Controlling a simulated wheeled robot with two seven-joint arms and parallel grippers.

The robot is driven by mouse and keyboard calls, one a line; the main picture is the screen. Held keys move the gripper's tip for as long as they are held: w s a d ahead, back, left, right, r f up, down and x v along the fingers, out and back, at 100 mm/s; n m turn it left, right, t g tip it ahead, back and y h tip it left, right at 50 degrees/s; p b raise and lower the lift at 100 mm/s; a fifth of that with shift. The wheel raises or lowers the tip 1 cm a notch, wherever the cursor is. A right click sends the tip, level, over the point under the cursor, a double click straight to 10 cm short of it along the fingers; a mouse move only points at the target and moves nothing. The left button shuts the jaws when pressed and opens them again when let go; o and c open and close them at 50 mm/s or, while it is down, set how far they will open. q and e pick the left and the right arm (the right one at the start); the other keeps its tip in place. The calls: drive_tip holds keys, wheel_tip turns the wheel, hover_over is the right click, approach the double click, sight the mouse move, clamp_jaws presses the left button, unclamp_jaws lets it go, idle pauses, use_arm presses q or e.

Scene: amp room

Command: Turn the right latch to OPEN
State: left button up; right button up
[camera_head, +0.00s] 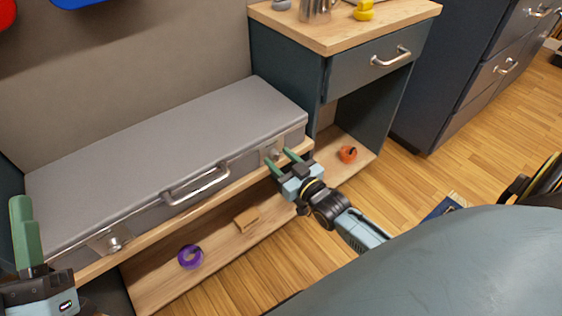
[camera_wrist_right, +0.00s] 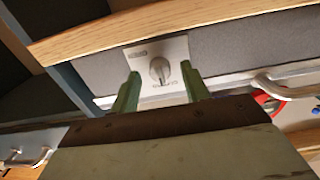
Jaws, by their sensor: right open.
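The grey case (camera_head: 170,140) lies closed on the wooden shelf, its front facing me. Its right latch (camera_head: 272,154) is a round metal knob on a square plate near the front's right end. In the right wrist view the latch knob (camera_wrist_right: 160,70) shows between the fingertips, with small lettering on its plate too blurred to read. My right gripper (camera_head: 278,160) is open and empty, its green fingers pointing at the latch; contact cannot be told. My left gripper (camera_head: 24,235) is at the left edge, its fingers overlapping, so its opening is unclear.
The case also has a handle (camera_head: 196,184) and a left latch (camera_head: 115,241). On the lower shelf lie purple tape (camera_head: 190,256), a wooden block (camera_head: 247,219) and an orange roll (camera_head: 348,154). A drawer cabinet (camera_head: 365,70) stands right of the case.

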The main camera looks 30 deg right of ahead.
drive_tip(key=c, duration=1)
